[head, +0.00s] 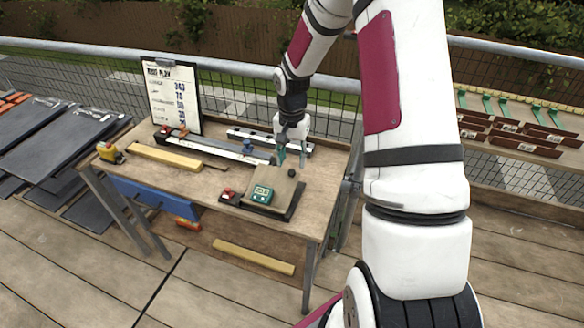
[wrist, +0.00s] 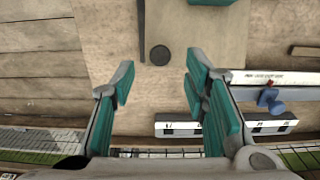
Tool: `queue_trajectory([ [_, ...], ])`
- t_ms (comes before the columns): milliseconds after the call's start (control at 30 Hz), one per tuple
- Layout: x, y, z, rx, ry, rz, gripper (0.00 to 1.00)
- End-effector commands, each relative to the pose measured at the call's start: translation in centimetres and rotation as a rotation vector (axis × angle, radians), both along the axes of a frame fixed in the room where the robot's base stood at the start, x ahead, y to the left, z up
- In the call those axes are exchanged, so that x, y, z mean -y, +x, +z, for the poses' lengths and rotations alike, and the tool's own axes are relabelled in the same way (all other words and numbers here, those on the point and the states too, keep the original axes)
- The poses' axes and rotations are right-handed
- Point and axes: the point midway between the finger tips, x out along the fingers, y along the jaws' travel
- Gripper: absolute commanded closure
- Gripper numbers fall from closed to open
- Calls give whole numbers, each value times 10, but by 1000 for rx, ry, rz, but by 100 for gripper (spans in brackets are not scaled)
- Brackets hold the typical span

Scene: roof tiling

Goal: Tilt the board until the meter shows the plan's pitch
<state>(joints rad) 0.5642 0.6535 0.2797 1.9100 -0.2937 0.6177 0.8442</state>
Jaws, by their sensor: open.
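The small wooden board (head: 277,181) sits on a dark base (head: 284,213) at the front right of the workbench, its surface looking tilted. The green meter (head: 262,193) lies on it; its reading is too small to make out. A dark round knob (head: 292,172) shows near the board's far edge. The knob also shows in the wrist view (wrist: 160,55), with the meter cut off at the top (wrist: 212,2). The plan (head: 172,98) stands on a clipboard at the back; its figures are not clearly legible. My gripper (wrist: 160,76) is open and empty, its fingertips on either side of the knob's line.
A long rail with a blue clamp (head: 248,146) lies behind the board, beside a white level (head: 255,137). A yellow timber strip (head: 165,157), a tape measure (head: 109,152) and a small red-topped item (head: 228,193) are on the workbench (head: 205,180). A railing runs behind.

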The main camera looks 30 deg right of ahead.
Motion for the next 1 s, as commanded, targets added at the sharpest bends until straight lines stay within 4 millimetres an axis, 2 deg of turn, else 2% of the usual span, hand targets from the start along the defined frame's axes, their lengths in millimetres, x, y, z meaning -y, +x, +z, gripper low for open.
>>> queue_trajectory([
  [100,-1,-1,-20,-3,2,1,59],
  [300,0,0,-39,-1,0,0,59],
  [667,0,0,-43,0,0,0,59],
  [867,0,0,-43,0,0,0,100],
  [1000,0,0,-43,0,0,0,100],
])
